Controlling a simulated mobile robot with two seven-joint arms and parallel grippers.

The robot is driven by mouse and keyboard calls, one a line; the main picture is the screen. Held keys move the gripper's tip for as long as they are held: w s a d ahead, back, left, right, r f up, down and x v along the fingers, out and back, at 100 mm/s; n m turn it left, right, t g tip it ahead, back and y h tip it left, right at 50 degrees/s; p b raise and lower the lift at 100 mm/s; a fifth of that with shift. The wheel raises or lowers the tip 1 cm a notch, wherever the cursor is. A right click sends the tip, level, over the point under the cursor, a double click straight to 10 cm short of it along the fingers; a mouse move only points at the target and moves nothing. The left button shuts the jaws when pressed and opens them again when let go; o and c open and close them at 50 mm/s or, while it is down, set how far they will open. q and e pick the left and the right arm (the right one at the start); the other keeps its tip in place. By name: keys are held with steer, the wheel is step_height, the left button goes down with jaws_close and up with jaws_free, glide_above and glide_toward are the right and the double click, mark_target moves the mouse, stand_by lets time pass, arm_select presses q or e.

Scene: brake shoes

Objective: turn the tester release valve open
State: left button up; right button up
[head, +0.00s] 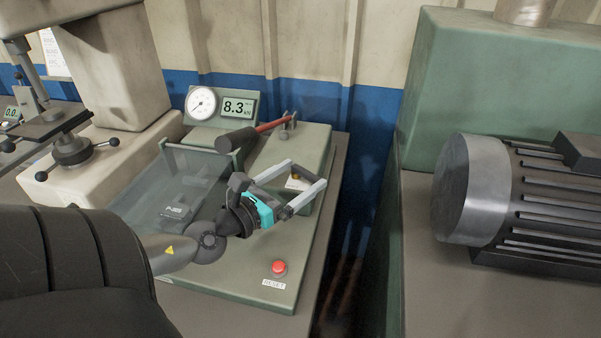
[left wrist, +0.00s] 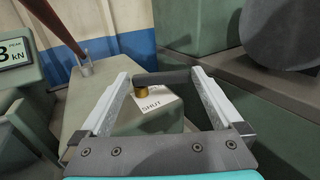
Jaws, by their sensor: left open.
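The tester release valve shows in the left wrist view as a dark lever (left wrist: 165,77) on a brass stem (left wrist: 141,90). The lever points right from the stem, and a white label (left wrist: 155,107) reading SHUT lies below it. In the head view, only a small brass spot of the valve (head: 295,176) shows between the fingers. My left gripper (head: 307,174) is open, its fingers on either side of the valve in the picture. In the left wrist view, the lever's far end is close to the right fingertip; I cannot tell whether they touch. My right gripper is out of view.
The tester (head: 235,283) carries a dial gauge (head: 202,103), a display (head: 239,107) reading 8.3 kN, a red pump lever (head: 272,125) with a dark grip, and a red reset button (head: 279,267). A clear guard (head: 165,185) stands left. A large motor (head: 500,190) is at right.

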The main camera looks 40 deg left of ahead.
arm_select(q)
steer(key=shift+w, duration=0.45)
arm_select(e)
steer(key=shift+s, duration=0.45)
